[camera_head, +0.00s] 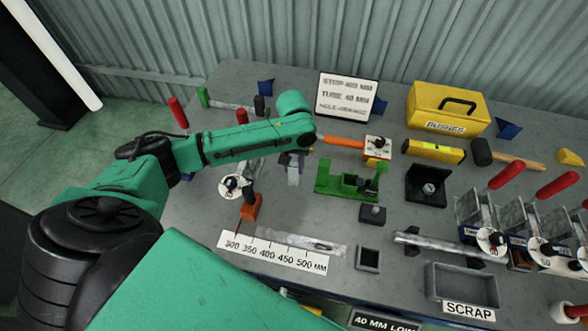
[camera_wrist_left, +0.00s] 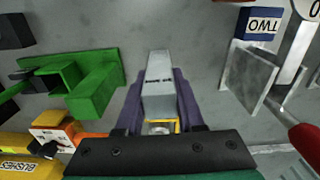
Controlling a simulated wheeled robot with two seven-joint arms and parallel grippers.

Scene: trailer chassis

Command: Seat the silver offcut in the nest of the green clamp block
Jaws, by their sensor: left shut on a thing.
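My left gripper (camera_head: 292,160) is over the bench, left of the green clamp block, with its fingers pointing down. It is shut on the silver offcut (camera_head: 293,178). In the left wrist view, the offcut (camera_wrist_left: 158,92) sits between the two purple fingers (camera_wrist_left: 158,108) and juts past their tips, with a small dark mark across it. The green clamp block (camera_head: 340,190) stands on the bench, apart from the offcut. In the left wrist view, the block (camera_wrist_left: 95,92) lies left of the fingers. I cannot make out its nest clearly. My right gripper is not in view.
An orange-handled tool (camera_head: 342,141) lies behind the block. A black block (camera_head: 425,187) and a small dark block (camera_head: 372,214) stand near it. A ruler strip (camera_head: 272,251) and a scrap tray (camera_head: 462,284) are at the front. Red-handled clamps (camera_head: 507,175) stand at right.

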